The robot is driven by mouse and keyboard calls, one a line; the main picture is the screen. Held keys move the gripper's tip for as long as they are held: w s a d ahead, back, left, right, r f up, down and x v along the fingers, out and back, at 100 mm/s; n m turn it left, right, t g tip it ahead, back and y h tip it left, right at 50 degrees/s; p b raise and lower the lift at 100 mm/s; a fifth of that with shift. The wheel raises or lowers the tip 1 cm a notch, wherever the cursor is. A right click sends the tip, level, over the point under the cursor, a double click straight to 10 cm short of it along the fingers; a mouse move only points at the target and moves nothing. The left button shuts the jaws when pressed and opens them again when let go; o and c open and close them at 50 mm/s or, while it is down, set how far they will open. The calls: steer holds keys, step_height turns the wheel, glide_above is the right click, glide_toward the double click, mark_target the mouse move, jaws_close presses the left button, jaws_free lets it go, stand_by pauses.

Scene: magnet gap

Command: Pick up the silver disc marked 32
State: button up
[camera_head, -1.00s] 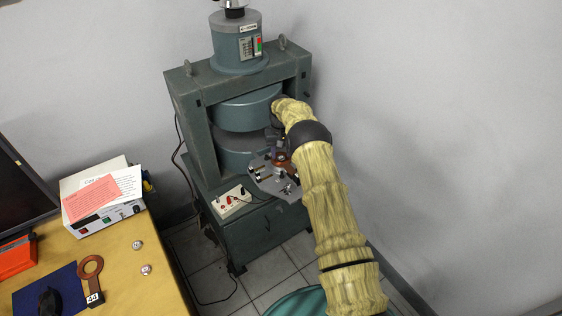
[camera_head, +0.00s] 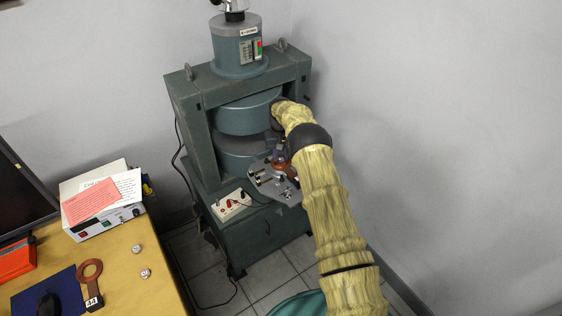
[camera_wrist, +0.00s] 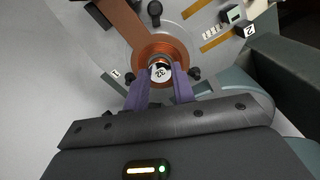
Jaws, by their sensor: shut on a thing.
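The silver disc marked 32 (camera_wrist: 160,73) shows in the wrist view, its label facing the camera, between the tips of my purple fingers. My gripper (camera_wrist: 162,78) is shut on it. The disc is over the opening of a copper coil (camera_wrist: 145,48); I cannot tell whether it is clear of the coil. The coil lies on a grey plate (camera_wrist: 195,30). In the head view my gripper (camera_head: 279,154) is at this plate (camera_head: 267,184), in front of the magnet, and the disc is hidden.
The green magnet frame (camera_head: 195,125) with its round poles stands just behind my gripper. Black knobs (camera_wrist: 194,73) rise from the plate near the coil. At left, a desk (camera_head: 125,290) holds two small silver discs (camera_head: 145,273) and a copper ring tagged 44 (camera_head: 90,268).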

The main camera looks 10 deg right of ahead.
steer(key=shift+r+p, duration=0.85)
steer(key=shift+r, duration=1.15)
